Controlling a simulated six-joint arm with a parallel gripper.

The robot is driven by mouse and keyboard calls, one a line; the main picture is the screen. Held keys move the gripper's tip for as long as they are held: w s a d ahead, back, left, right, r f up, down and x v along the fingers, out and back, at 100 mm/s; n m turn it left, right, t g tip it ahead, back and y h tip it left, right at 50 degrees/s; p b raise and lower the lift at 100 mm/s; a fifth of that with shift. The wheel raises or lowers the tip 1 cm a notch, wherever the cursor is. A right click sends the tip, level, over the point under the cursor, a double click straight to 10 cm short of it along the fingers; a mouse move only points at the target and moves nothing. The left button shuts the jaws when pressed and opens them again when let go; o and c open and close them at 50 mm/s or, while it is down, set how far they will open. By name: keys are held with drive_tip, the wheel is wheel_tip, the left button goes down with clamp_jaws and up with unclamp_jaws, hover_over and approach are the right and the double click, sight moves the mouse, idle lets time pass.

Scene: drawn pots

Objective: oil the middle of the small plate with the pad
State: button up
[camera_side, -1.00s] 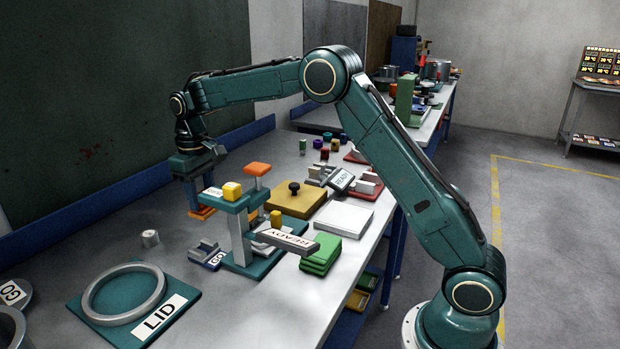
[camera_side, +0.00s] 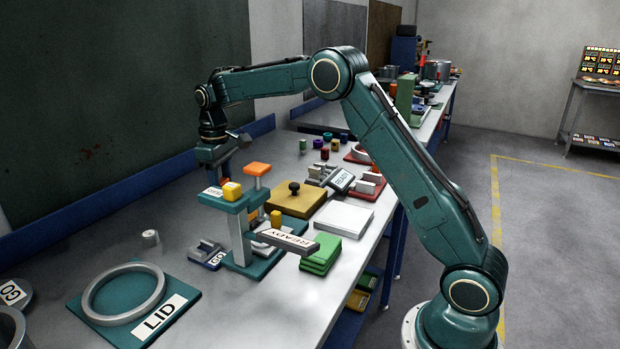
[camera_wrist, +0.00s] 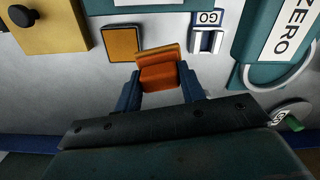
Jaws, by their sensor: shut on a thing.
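My gripper (camera_wrist: 160,86) is shut on an orange block, the pad (camera_wrist: 160,72), held between its two blue fingers in the wrist view. In the side view my gripper (camera_side: 213,172) is over the far part of the bench; its fingertips and the pad are hidden behind the teal stand. A small flat orange square with a dark rim (camera_wrist: 122,43) lies just beyond the pad, up and left of it in the wrist view. It may be the small plate; I cannot tell for sure. The pad appears apart from it.
The teal stand (camera_side: 240,238) with a yellow block on top is close to my gripper. A tan board with a black knob (camera_side: 291,203) and an orange-topped post (camera_side: 257,169) are to its right. A grey ring (camera_side: 92,297) lies at front left. Bare bench shows between.

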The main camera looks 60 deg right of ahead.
drive_tip(key=s+d+n, duration=0.1)
drive_tip(key=d+n, duration=0.1)
drive_tip(key=d, duration=0.5)
drive_tip(key=s+d+m, duration=0.1)
drive_tip(key=s+d, duration=0.4)
drive_tip(key=s, duration=0.4)
drive_tip(key=s+d+m, duration=0.2)
drive_tip(key=s+d, duration=0.3)
drive_tip(key=s, duration=0.5)
drive_tip(key=s+d+f+m, duration=0.1)
drive_tip(key=s+d, duration=0.4)
drive_tip(key=s, duration=0.4)
drive_tip(key=shift+s+d, duration=0.25)
drive_tip(key=shift+f, duration=0.1)
